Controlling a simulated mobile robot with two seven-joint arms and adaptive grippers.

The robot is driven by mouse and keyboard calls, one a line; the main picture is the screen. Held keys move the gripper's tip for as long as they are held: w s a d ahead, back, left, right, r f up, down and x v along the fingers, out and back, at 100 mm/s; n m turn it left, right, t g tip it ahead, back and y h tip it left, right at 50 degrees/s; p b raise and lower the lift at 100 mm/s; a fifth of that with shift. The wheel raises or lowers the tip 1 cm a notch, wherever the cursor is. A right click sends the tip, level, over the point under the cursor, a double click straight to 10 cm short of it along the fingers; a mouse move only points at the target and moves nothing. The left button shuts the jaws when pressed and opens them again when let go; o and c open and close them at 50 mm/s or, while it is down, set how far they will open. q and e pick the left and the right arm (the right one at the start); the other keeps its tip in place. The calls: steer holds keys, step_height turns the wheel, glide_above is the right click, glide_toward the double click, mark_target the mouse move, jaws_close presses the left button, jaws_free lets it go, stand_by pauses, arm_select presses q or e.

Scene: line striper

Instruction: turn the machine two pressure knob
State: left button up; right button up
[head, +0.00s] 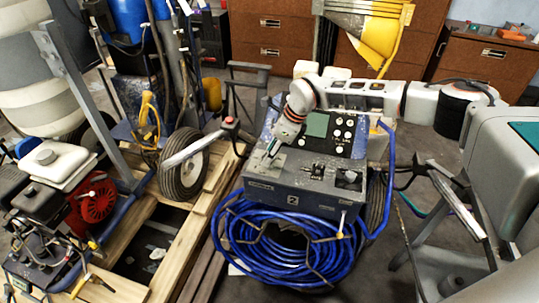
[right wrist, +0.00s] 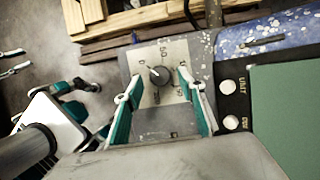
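Machine two (head: 300,187) is a dark blue striper with a "2" label on its front, a green screen and several white buttons. My right arm reaches over it from the right, and my right gripper (head: 269,152) points down at the left part of its panel. My left gripper is not recognisable in either view.
A coiled blue hose (head: 280,262) hangs on the machine's front. Another machine with a red engine (head: 95,200) stands at left beside wooden pallets (head: 205,190). A lever with a red knob (head: 229,121) rises left of machine two. Brown cabinets (head: 275,35) stand behind.

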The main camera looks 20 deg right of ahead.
steer(key=v, duration=1)
steer(key=shift+d+r, duration=0.2)
steer(key=shift+r, duration=0.1)
steer(key=shift+s, duration=0.15)
